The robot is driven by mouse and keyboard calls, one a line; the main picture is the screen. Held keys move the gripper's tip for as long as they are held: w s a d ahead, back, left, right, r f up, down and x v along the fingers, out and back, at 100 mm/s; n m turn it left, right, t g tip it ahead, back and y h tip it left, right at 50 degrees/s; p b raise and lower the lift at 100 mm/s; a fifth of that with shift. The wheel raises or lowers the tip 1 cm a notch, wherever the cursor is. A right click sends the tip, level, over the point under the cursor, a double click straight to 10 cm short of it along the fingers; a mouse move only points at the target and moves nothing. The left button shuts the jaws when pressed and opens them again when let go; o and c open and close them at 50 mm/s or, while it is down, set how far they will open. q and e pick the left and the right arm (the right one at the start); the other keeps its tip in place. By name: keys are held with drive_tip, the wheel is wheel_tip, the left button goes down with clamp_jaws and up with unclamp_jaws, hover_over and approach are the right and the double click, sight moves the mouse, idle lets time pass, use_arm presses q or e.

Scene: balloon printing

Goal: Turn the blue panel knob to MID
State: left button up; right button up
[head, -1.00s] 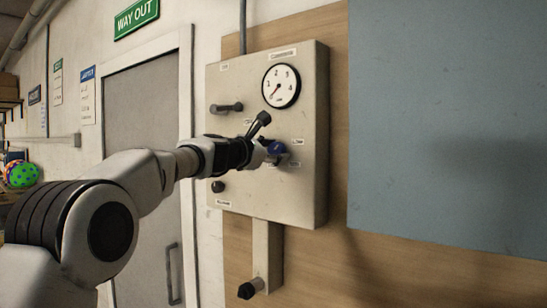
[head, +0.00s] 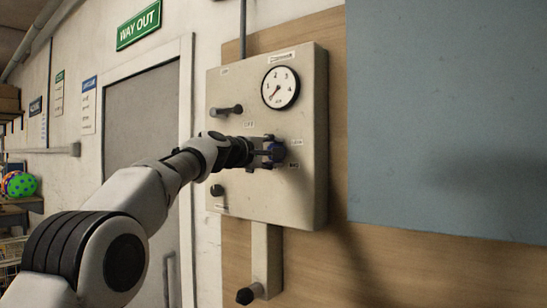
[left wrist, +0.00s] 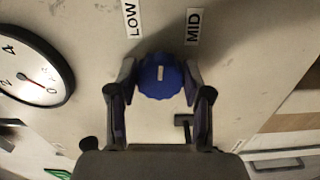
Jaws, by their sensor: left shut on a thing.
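The blue knob (head: 277,151) is on the front of the beige panel (head: 240,190), below the round gauge. My left gripper (head: 268,151) has its fingers on either side of the knob and is shut on it. In the left wrist view the blue knob (left wrist: 161,76) sits between the two fingertips (left wrist: 160,80). Its short white mark stands about upright in that picture, towards the gap between the LOW label (left wrist: 131,18) and the MID label (left wrist: 193,27). My right gripper is not in view.
The white gauge (head: 281,87) is above the knob, its needle pointing low and left. A dark lever (head: 226,110) and a black button (head: 217,190) are on the panel's left side. A black-ended pipe (head: 250,294) hangs below. A blue-grey board (head: 440,120) is at right.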

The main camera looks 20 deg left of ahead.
use_arm(q)
drive_tip(key=shift+a+f+m+b, duration=0.1)
drive_tip(key=shift+m+b, duration=0.75)
drive_tip(key=shift+m, duration=3.05)
drive_tip(key=o, duration=1.1)
drive_tip(key=shift+w+f, duration=0.1)
drive_tip(key=v, duration=1.2)
